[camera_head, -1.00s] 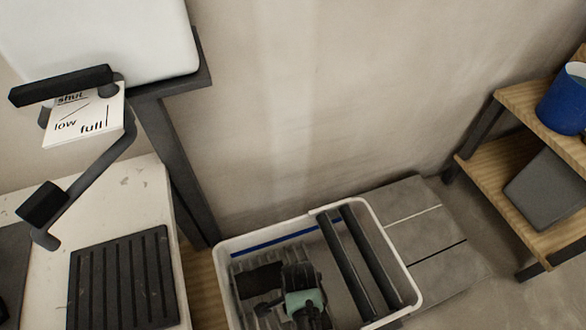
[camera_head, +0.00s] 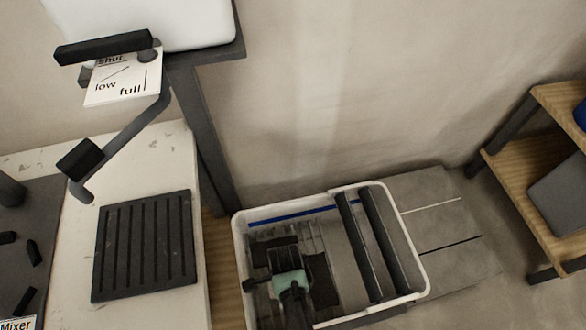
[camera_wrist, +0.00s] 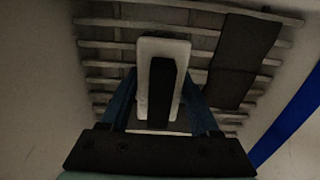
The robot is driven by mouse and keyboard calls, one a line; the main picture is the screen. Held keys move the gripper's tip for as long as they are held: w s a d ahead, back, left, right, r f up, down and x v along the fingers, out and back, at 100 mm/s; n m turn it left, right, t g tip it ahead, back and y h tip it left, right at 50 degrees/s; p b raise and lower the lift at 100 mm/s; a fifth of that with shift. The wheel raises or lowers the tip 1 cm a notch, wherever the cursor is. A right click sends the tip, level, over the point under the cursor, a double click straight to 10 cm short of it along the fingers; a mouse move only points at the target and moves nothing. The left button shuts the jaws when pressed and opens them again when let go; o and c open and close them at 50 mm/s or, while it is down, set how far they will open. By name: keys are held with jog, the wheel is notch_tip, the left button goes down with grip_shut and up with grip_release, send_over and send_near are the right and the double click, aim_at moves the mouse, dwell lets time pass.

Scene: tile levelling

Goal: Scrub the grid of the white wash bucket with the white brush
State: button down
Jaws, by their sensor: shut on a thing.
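The white wash bucket (camera_head: 422,272) stands on the floor at the lower middle of the head view, with a blue stripe inside its far wall. Its grid of parallel slats (camera_wrist: 105,45) fills the background of the wrist view. My gripper (camera_head: 285,262) is down inside the bucket's left part. In the wrist view, it is shut on the white brush (camera_wrist: 165,47), a pale block with a dark middle. The brush is in front of the grid; its contact face is hidden, so I cannot tell whether it touches. My gripper hides part of the grid in the head view.
Two dark rollers (camera_head: 378,240) span the bucket's right part. A dark strip (camera_wrist: 242,55) crosses the grid. A white worktop with a black ribbed mat (camera_head: 145,245) is at left. Grey slabs (camera_head: 440,225) and a wooden shelf (camera_head: 520,155) are at right.

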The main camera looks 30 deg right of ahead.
jog(key=shift+w+a+f, duration=0.1)
jog(key=shift+w+a, duration=0.05)
jog(key=shift+a, duration=0.6)
jog(key=shift+w+a, duration=0.15)
jog(key=shift+a, duration=0.55)
jog(key=shift+s+d+p, duration=0.3)
jog(key=shift+d, duration=0.55)
jog(key=shift+s+d+p, duration=0.3)
jog(key=shift+d, duration=0.55)
jog(key=shift+s+d, duration=0.2)
jog(key=shift+d, duration=0.95)
jog(key=shift+s+d, duration=0.2)
jog(key=shift+d, duration=0.95)
jog(key=shift+w, duration=0.1)
